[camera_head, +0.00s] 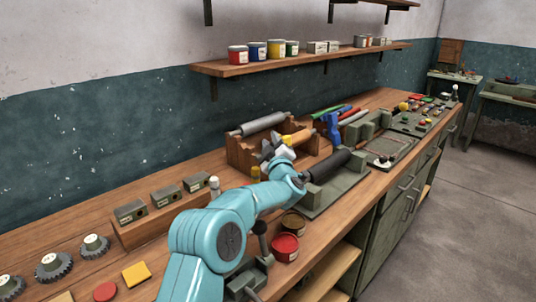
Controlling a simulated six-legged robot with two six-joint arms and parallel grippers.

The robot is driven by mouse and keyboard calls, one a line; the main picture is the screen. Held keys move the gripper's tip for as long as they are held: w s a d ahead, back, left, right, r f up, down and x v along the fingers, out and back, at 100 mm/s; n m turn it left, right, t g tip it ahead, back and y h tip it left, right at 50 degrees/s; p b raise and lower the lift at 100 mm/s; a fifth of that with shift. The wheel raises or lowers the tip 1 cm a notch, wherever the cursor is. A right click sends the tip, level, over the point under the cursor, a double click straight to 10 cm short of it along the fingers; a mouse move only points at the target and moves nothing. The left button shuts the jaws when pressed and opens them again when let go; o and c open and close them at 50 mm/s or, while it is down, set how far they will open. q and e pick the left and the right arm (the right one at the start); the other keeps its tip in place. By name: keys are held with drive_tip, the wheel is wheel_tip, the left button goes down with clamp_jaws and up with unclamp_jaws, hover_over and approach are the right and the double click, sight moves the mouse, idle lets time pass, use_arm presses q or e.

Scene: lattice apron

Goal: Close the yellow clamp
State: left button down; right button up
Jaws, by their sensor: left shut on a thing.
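My left arm comes in from the bottom, and its gripper (268,150) is over the front of a wooden rack (240,153). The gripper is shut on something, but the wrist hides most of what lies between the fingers. A yellow-orange piece (298,137) shows just right of the fingers, against the rack. A small yellow piece (256,173) shows just below and left of the gripper. I cannot tell which of these belongs to the yellow clamp, or whether its jaws are open or closed. My right gripper is not in view.
A grey cylinder (262,124) lies on the rack, and a blue tool (334,128) stands to its right. Dark blocks (165,195), gears (53,266) and a red tin (285,247) stand around my arm. A shelf (300,60) with tins hangs above.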

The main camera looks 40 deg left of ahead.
use_arm(q)
drive_tip(key=shift+d+f, duration=0.1)
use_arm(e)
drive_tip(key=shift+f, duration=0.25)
use_arm(q)
drive_tip(key=c, duration=0.9)
unclamp_jaws()
drive_tip(key=shift+o, duration=0.2)
drive_tip(key=shift+s+d, duration=0.1)
drive_tip(key=shift+d, duration=0.1)
drive_tip(key=b+v, duration=0.4)
drive_tip(key=v, duration=1.2)
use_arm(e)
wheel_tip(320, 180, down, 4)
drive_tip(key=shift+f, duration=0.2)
use_arm(q)
drive_tip(key=shift+f, duration=0.1)
drive_tip(key=shift+c, duration=0.2)
